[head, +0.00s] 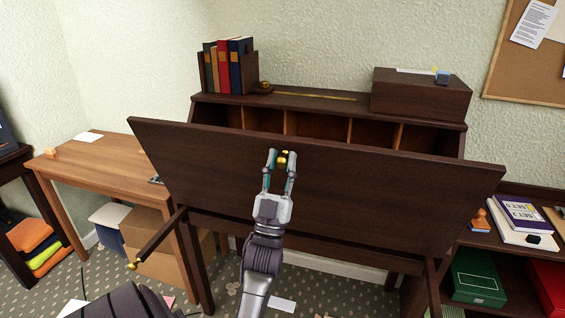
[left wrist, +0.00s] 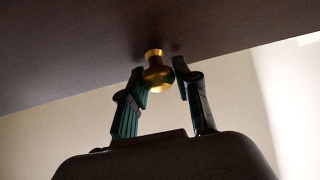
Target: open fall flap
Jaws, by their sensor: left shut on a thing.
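The dark brown fall flap (head: 370,195) of the writing desk is partly lowered. Its top edge leans out from the desk, and pigeonholes (head: 317,128) show behind it. A brass knob (left wrist: 155,75) sits on the flap's outer face. My left gripper (head: 281,160) is shut on this knob, with one finger on each side of it. In the left wrist view the flap's underside (left wrist: 80,55) slants across above the fingers. A support arm (head: 160,238) with a brass knob at its end sticks out below the flap on the left. My right gripper is not in view.
Books (head: 228,65) and a dark wooden box (head: 420,95) stand on the desk's top. A lighter wooden table (head: 100,165) with cardboard boxes (head: 150,235) below is close at left. A low shelf (head: 480,240) stands at right. Papers lie on the patterned carpet.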

